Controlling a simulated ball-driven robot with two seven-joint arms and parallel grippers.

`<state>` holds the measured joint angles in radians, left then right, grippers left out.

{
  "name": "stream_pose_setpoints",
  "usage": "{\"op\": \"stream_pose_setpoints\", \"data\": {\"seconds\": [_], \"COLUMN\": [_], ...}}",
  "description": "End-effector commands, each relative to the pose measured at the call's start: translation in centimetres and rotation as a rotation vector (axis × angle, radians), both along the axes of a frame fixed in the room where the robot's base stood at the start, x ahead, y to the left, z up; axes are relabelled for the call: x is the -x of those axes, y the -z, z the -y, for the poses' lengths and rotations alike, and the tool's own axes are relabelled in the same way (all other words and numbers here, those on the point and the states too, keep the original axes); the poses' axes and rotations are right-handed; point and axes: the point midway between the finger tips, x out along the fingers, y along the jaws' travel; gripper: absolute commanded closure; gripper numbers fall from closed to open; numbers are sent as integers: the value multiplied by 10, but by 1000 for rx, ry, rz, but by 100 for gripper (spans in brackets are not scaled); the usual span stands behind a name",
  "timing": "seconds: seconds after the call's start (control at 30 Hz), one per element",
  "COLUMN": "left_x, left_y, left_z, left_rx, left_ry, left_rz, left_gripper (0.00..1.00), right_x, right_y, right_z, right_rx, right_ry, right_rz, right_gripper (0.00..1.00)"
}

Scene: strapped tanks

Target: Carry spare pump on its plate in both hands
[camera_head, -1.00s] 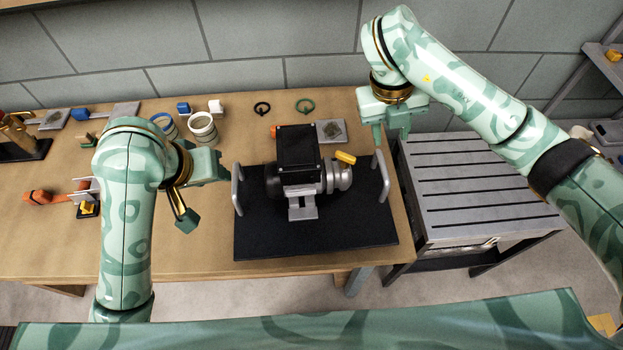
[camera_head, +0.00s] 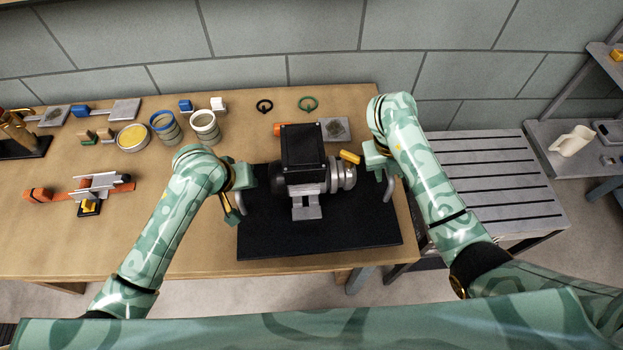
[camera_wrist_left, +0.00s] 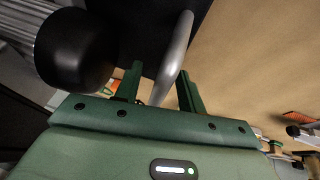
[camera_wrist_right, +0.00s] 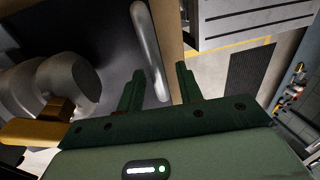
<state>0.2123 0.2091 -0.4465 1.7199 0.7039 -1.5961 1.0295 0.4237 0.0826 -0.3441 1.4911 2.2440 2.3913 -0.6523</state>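The plate has a grey upright handle at each side. My left gripper (camera_head: 243,180) is at the left handle; in the left wrist view that handle (camera_wrist_left: 175,55) lies between its open fingers (camera_wrist_left: 160,72). My right gripper (camera_head: 382,163) is at the right handle (camera_head: 389,187); in the right wrist view this handle (camera_wrist_right: 149,45) lies between its open fingers (camera_wrist_right: 160,72), nearer the left one. Neither grips visibly.
The wooden table (camera_head: 200,250) has cans (camera_head: 205,125), a yellow-topped tin (camera_head: 133,138) and an orange-handled tool (camera_head: 80,190) on the left. A slatted grey stand (camera_head: 500,180) is at right.

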Motion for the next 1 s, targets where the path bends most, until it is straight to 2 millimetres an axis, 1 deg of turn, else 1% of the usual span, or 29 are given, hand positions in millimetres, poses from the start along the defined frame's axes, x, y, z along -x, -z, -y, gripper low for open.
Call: {"op": "stream_pose_setpoints", "data": {"seconds": [0.13,0.43,0.47,0.5,0.57,0.6,1.0], "left_x": [-3,-3,-3,-3,-3,-3,-3], "left_y": [6,7,7,7,7,7,7], "left_z": [1,2,2,2,2,2,1], "left_rx": [0,1,1,1,0,0,0], "left_ry": [0,0,0,0,0,0,0], "left_rz": [1,1,1,1,1,1,1], "left_gripper": [60,60,69,80,96,100,100], "right_x": [0,0,0,0,0,0,0], "right_y": [7,8,8,8,8,8,8], "right_z": [1,1,1,1,1,1,1], "right_rx": [-1,-1,-1,-1,-1,-1,-1], "right_ry": [-1,0,0,0,0,0,0], "right_rz": [1,2,2,2,2,2,2], "right_gripper": [64,64,73,84,100,100,100]}}
